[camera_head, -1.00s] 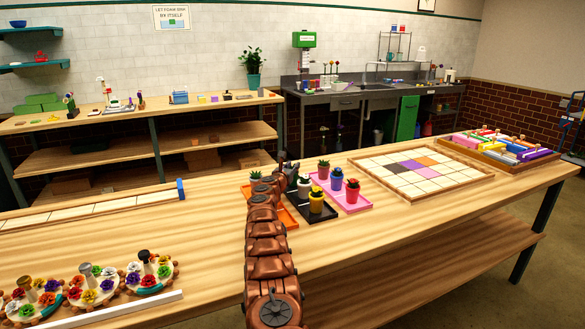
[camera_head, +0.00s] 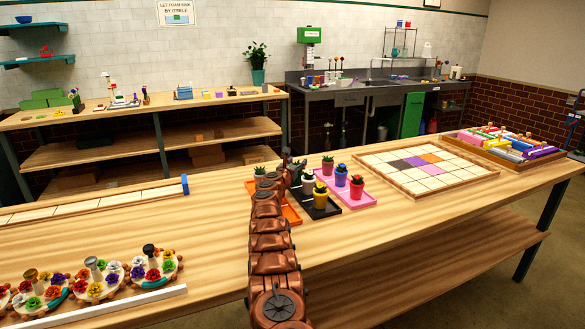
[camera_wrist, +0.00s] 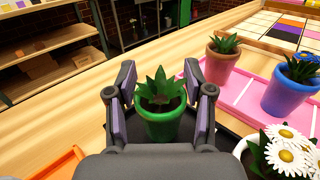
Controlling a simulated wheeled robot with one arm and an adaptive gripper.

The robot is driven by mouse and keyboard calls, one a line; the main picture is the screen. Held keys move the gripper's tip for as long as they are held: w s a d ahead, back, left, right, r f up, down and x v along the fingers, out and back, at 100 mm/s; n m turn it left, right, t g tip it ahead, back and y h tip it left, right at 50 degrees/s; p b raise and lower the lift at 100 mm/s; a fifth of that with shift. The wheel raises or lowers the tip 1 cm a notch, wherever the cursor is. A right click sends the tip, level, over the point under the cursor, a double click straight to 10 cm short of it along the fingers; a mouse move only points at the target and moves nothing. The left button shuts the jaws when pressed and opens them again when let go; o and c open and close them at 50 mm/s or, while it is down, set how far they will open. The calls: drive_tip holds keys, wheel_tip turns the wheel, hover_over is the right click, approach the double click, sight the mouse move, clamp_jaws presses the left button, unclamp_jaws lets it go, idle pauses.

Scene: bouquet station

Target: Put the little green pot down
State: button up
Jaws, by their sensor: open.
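The little green pot (camera_wrist: 163,122) holds a leafy green plant and is upright between the two fingers of my gripper (camera_wrist: 160,88) in the wrist view. The fingers are spread, one on each side of the pot. The pot appears to be over the black tray (camera_wrist: 238,128); its base is hidden by my gripper, so contact is not clear. In the head view my gripper (camera_head: 290,160) is at the back of the black tray (camera_head: 322,212), and I cannot make out the green pot there.
A white pot (camera_wrist: 254,158) with daisies stands close at the lower right. The pink tray (camera_wrist: 243,95) bears a pink pot (camera_wrist: 220,68) and a blue pot (camera_wrist: 288,92). An orange tray (camera_wrist: 62,165) lies left. A yellow pot (camera_head: 320,199) stands at the black tray's front.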

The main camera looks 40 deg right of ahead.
drive_tip(key=shift+a, duration=0.15)
drive_tip(key=shift+s+a+r+b, duration=0.15)
drive_tip(key=shift+a+r+b, duration=0.05)
drive_tip(key=shift+a+b, duration=0.45)
drive_tip(key=shift+s+a+f+b, duration=0.2)
drive_tip(key=shift+s+a+b, duration=0.25)
drive_tip(key=shift+a+b, duration=0.15)
drive_tip(key=shift+s+a+r, duration=0.1)
drive_tip(key=shift+s+a, duration=0.1)
drive_tip(key=shift+a, duration=0.45)
drive_tip(key=shift+b+v, duration=0.5)
drive_tip(key=shift+v, duration=0.4)
drive_tip(key=shift+b+v, duration=0.7)
drive_tip(key=shift+v, duration=1.7)
drive_tip(key=shift+s+a, duration=0.3)
drive_tip(key=shift+a, duration=0.15)
